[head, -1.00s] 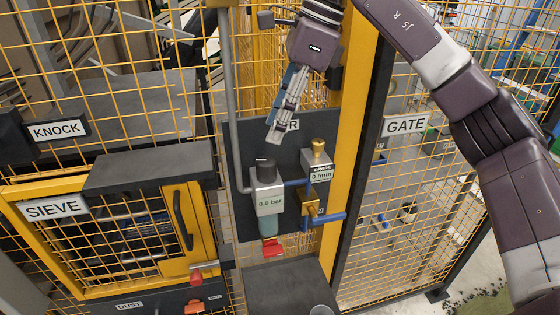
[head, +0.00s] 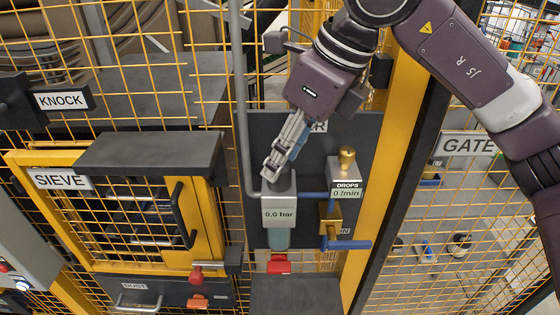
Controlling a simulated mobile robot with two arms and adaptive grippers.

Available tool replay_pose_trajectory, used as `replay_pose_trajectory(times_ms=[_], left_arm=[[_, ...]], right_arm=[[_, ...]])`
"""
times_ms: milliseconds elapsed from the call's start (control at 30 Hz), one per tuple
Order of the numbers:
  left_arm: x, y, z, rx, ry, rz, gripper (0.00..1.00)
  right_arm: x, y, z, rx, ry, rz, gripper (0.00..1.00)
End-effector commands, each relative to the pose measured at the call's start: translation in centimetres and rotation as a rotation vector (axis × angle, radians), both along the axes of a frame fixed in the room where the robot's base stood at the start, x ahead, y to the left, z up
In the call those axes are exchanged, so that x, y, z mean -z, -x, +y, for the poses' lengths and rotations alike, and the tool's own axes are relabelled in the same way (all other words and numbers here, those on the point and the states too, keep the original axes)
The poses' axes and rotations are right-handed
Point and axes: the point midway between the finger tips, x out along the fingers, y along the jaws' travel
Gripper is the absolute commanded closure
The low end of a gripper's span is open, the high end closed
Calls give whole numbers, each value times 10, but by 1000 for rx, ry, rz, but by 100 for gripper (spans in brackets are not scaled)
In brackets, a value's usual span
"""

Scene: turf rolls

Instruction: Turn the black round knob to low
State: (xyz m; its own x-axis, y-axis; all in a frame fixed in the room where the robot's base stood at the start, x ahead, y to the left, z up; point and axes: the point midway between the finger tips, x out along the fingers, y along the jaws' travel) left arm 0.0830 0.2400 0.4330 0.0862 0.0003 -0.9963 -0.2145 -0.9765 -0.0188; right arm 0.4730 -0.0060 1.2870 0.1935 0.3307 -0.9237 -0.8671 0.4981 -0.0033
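The black round knob (head: 284,186) sits on top of a grey regulator block (head: 279,210) whose display reads 0.0 bar. My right gripper (head: 271,172) reaches down from above, its fingertips at the knob and covering most of it. I cannot tell whether the fingers are touching or closed around the knob. The knob's setting marks do not show. My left gripper is not in view.
Right of the regulator stands a unit (head: 345,180) marked DROPS, 0 /min, with a brass top knob (head: 347,158) and a blue-handled valve (head: 347,244). A grey pipe (head: 238,100) runs down on the left. A red piece (head: 279,265) hangs below the regulator's bowl.

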Motion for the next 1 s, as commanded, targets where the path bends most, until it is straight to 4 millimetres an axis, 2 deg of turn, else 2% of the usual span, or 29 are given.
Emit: replay_pose_trajectory(times_ms=[100,233,567,833,1000], left_arm=[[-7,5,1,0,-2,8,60],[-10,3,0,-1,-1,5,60],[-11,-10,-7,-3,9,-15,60],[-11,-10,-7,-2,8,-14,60],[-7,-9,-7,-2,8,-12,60]], right_arm=[[15,-3,5,0,1,4,63],[27,-5,9,-1,1,3,63],[31,-7,11,0,0,0,63],[31,-7,11,0,0,0,93],[33,-7,10,-29,1,2,95]])
